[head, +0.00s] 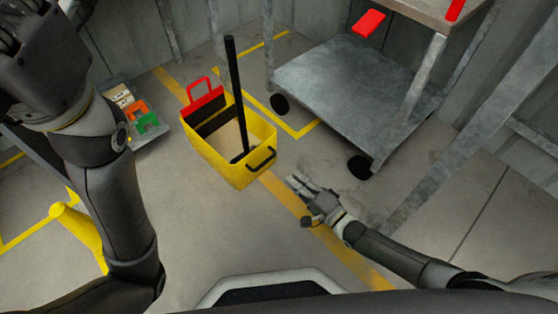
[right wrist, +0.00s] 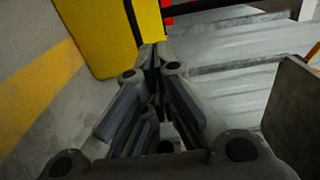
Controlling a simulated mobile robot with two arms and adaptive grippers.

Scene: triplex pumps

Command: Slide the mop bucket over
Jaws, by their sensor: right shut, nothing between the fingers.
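The yellow mop bucket (head: 232,164) stands upright on the floor near the middle of the head view. It has a red handle (head: 204,92) at the back, a black handle on its near right side and a black mop pole (head: 234,85) standing in it. My right gripper (head: 293,181) is low over the floor, right of and nearer than the bucket. In the right wrist view its fingers (right wrist: 154,50) are shut and empty, with the yellow bucket wall (right wrist: 98,38) just ahead; contact cannot be told. My left arm rises at the left; its fingers are not seen.
A grey metal cart (head: 340,95) on black wheels stands right of the bucket, with a red item on its upper shelf (head: 420,12). A low platform (head: 152,136) with small coloured items lies left. Yellow lines mark the floor. Floor between bucket and my base is clear.

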